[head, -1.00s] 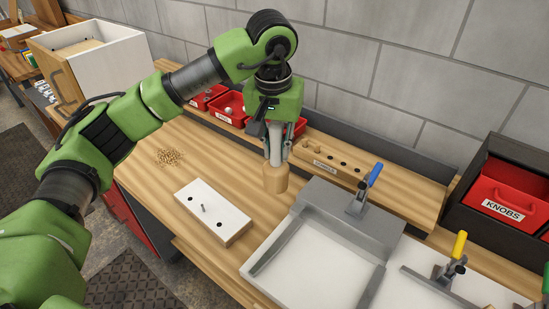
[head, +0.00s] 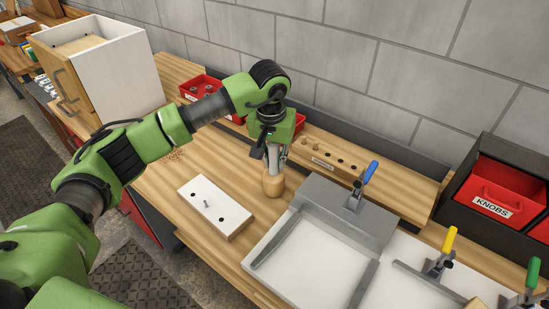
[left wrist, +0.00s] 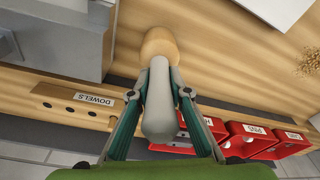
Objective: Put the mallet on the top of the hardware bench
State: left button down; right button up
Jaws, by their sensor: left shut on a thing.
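The mallet has a pale wooden head (head: 273,185) and a grey handle (left wrist: 159,105). It is upright, head down, at the middle of the wooden hardware bench top (head: 250,180). The head looks at or very near the wood; I cannot tell for sure that it touches. My left gripper (head: 275,155) is above the head, shut on the handle. In the left wrist view the fingers (left wrist: 163,92) lie on both sides of the handle, and the wooden head shows beyond them. My right gripper is not in view.
A white board with a peg (head: 228,222) lies left of the mallet. A grey-edged fixture with a blue-handled clamp (head: 359,190) is to the right. Behind are the DOWELS block (head: 325,160) and red bins (head: 200,86). A KNOBS bin (head: 495,192) stands far right.

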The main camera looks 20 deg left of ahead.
pick_arm(q)
jog(key=c, duration=2.3)
grip_release()
jog(key=shift+f, duration=0.15)
jog(key=o, duration=0.4)
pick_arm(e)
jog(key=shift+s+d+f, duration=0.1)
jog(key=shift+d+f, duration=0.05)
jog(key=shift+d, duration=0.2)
